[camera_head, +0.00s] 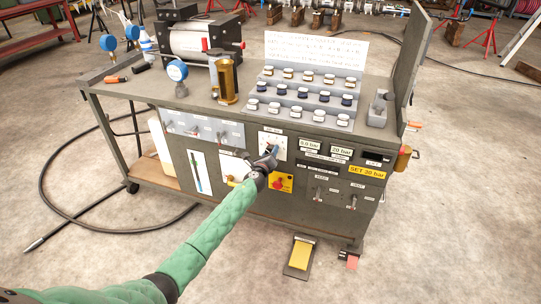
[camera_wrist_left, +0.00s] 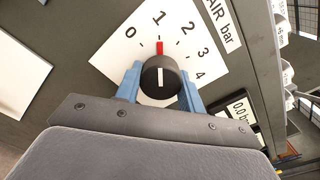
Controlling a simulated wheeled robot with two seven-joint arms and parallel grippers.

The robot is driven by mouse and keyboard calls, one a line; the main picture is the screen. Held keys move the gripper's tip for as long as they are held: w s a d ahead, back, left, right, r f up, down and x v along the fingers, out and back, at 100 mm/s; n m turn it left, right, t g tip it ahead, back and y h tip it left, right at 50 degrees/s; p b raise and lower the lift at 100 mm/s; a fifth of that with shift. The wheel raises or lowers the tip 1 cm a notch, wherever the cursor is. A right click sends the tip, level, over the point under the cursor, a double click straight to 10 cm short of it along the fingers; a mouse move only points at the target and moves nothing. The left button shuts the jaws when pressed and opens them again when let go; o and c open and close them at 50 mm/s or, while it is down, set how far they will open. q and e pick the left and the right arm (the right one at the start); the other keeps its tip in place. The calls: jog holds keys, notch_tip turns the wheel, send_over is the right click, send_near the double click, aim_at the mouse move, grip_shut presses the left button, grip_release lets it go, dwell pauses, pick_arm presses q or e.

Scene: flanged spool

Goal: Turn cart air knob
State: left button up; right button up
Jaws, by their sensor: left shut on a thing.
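The cart (camera_head: 330,215) is a dark test cart with a sloped front panel. Its air knob (camera_wrist_left: 160,77) is black and round with a white line, on a white dial plate (camera_wrist_left: 185,30) marked 0 to 4 beside an "AIR bar" label. A red mark sits at the knob's top, close to the 1. My left gripper (camera_head: 269,158) reaches the dial plate (camera_head: 277,141) from the front. In the left wrist view its blue fingers (camera_wrist_left: 160,88) are shut on the knob, one on each side. The knob is mostly hidden in the head view. My right gripper is out of view.
A yellow plate with a red button (camera_head: 280,183) lies just below the dial. Pressure displays (camera_head: 341,152) are to its right. A brass cylinder (camera_head: 227,80) and rows of small jars (camera_head: 302,93) stand on top. A yellow pedal (camera_head: 300,255) and a hose (camera_head: 70,235) lie on the floor.

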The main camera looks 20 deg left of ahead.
pick_arm(q)
jog(key=shift+f+n+b, duration=0.1)
jog(key=shift+n+b, duration=0.2)
jog(key=shift+n, duration=0.7)
jog(key=n, duration=0.2)
jog(key=shift+n+b, duration=0.3)
jog(key=shift+b, duration=0.1)
jog(key=shift+n, duration=1.4)
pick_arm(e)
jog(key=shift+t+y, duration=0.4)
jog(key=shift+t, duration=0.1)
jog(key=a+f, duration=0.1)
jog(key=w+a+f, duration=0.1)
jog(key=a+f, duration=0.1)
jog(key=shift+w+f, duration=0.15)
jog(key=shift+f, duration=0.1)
pick_arm(q)
jog(key=shift+r, duration=0.2)
jog(key=o, duration=1)
jog(key=shift+c, duration=0.2)
jog(key=shift+s+b, duration=0.1)
jog(key=shift+b, duration=0.2)
